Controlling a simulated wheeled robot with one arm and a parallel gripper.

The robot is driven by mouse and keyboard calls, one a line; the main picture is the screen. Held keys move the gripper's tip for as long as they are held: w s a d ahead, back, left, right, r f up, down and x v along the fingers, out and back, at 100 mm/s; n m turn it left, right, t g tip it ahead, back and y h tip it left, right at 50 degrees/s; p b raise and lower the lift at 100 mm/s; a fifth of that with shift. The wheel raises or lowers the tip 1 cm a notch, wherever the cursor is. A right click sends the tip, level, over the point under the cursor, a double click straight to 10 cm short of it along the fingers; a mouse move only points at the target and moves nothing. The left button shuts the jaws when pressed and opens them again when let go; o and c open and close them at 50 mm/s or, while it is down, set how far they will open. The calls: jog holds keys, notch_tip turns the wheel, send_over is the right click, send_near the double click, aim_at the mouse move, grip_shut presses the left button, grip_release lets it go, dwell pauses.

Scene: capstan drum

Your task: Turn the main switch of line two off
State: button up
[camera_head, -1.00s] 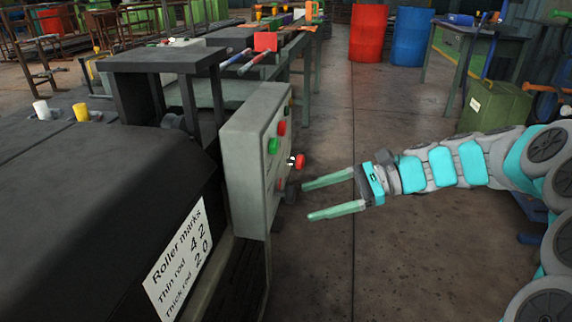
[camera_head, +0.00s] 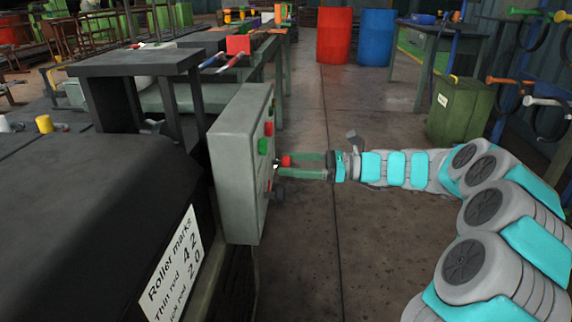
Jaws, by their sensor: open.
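The grey control box (camera_head: 232,170) stands left of centre, seen nearly edge-on, with its control face turned right. A green button (camera_head: 263,146), a red button (camera_head: 268,128) and a red knob (camera_head: 286,161) stick out from that face, with a dark knob (camera_head: 278,192) lower down. My gripper (camera_head: 301,165) is open, its two green fingers pointing left at the face. Its fingertips are close by the red knob; I cannot tell whether they touch it. Which control is the main switch of line two cannot be read from here.
A dark machine housing with a roller marks sign (camera_head: 173,262) fills the lower left. A dark shelf (camera_head: 150,62) stands behind the box. A green cabinet (camera_head: 460,110), a red barrel (camera_head: 334,36) and a blue barrel (camera_head: 376,37) stand farther back. The floor right of the box is clear.

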jog(key=shift+a, duration=0.7)
grip_shut()
